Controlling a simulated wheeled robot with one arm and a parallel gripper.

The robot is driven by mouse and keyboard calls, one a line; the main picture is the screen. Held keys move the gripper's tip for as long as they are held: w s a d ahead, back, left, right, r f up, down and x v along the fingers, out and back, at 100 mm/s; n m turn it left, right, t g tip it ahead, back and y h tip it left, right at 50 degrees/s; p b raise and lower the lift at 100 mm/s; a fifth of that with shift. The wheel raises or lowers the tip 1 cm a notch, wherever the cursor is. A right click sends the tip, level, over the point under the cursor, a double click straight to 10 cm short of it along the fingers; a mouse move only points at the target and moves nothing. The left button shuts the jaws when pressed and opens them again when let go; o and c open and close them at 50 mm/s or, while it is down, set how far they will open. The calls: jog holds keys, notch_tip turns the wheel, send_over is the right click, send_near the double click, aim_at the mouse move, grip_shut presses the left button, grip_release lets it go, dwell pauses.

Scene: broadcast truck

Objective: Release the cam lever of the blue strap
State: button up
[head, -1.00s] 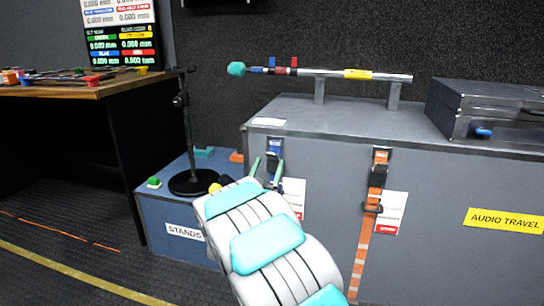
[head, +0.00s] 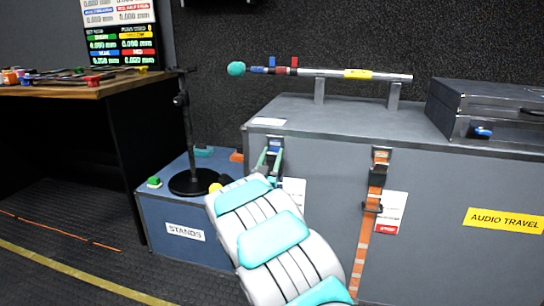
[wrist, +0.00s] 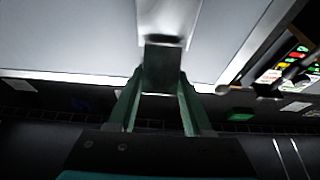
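The blue strap (head: 274,145) is at the upper left of the grey case's front, its lower part hidden by my arm. My gripper (head: 269,160) has green fingers that reach up to its buckle. In the wrist view the fingers (wrist: 160,85) stand on either side of a dark block, which looks like the cam lever (wrist: 161,60), and appear to touch it. A pale plate-like part (wrist: 167,18) shows beyond the block. The lever itself is too small to make out in the head view.
An orange strap (head: 374,190) with its own buckle hangs to the right on the same case (head: 450,160). A blue stands box (head: 165,230) with a black stand (head: 187,140) is at the left. A hard case (head: 490,105) lies on top at right.

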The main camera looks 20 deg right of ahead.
grip_shut()
jog(key=shift+w+d+r+g+y+p, duration=0.15)
jog(key=shift+r+g+y+p, duration=0.3)
jog(key=shift+g+p, duration=0.25)
jog(key=shift+w+f, duration=0.1)
jog(key=o, duration=0.6)
grip_release()
jog(key=shift+f, duration=0.1)
jog(key=shift+c, duration=0.2)
jog(key=v, duration=0.7)
jog(key=shift+s, duration=0.35)
